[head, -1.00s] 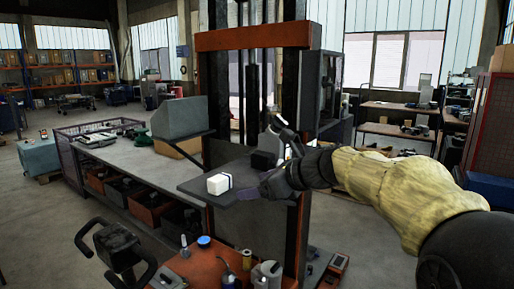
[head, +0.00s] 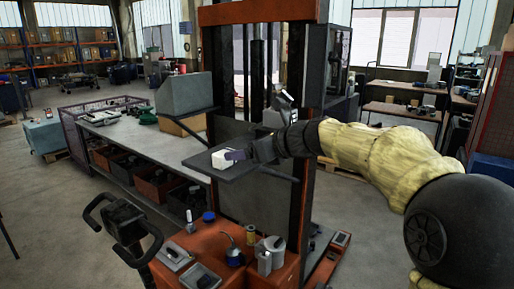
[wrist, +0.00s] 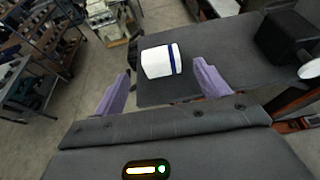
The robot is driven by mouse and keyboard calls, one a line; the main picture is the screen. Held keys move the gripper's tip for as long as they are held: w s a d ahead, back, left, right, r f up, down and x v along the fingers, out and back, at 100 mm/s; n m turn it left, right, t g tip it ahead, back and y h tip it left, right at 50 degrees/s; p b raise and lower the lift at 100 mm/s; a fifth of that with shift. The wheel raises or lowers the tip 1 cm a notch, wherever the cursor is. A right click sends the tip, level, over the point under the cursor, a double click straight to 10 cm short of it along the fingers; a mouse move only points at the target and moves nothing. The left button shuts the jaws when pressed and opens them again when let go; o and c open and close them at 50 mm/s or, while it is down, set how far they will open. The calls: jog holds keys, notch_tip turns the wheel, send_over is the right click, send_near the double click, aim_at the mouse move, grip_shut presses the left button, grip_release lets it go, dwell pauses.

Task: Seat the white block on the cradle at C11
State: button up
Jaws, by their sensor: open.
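The white block (wrist: 158,61) has a dark blue band near one end. It sits on a dark grey plate (wrist: 210,52) near the plate's edge. In the head view the block (head: 221,160) is on the same plate, held by the lift frame. My gripper (wrist: 158,82) is open, with one purple finger on each side just short of the block. In the head view my gripper (head: 236,155) is level with the block, at its right. No cradle marked C11 can be made out.
A black box (wrist: 287,38) stands on the same plate to the right. The orange lift frame (head: 297,130) rises beside the plate. An orange tool cart (head: 232,255) with cans and small tools stands below. A long grey workbench (head: 140,138) extends behind left.

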jog(key=x, duration=0.5)
jog(key=p+x, duration=0.1)
jog(key=x, duration=0.2)
jog(key=shift+s+d+f, duration=0.1)
jog(key=shift+d+f, duration=0.05)
jog(key=shift+f, duration=0.1)
jog(key=c, duration=0.8)
jog(key=shift+r+p, duration=1.55)
jog(key=shift+p, duration=0.1)
jog(key=shift+c, duration=0.2)
jog(key=shift+d, duration=0.1)
